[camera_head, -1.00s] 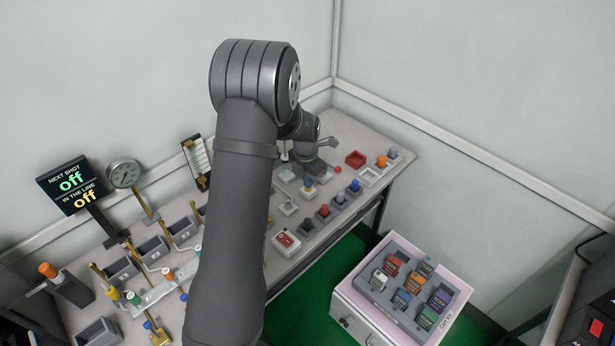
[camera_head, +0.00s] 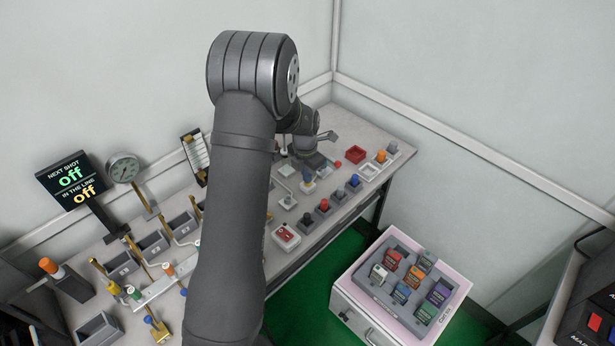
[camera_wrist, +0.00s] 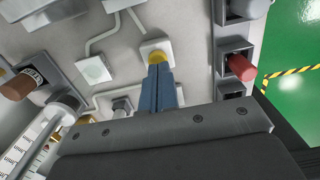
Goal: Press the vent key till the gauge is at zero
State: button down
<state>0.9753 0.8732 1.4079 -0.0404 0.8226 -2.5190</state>
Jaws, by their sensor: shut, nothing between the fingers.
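My gripper (camera_head: 308,184) is over the middle of the bench, pointing down. In the wrist view its two blue fingers (camera_wrist: 158,68) are together with nothing between them. Their tips are at a yellow key (camera_wrist: 157,56) on a small white square base, apparently touching it; the fingers hide part of it. I cannot read a label on this key. A round dial gauge (camera_head: 123,167) stands on a brass stem at the back left; its needle is too small to read.
A white square pad (camera_wrist: 94,70) and a grey knob (camera_wrist: 122,107) are close on the left. A dark display (camera_head: 71,180) reads "off" twice. A pink-topped cabinet (camera_head: 454,318) with coloured blocks stands at right.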

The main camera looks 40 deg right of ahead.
notch_tip(320, 180, up, 12)
jog(key=shift+w+r, duration=0.15)
jog(key=shift+a, duration=0.1)
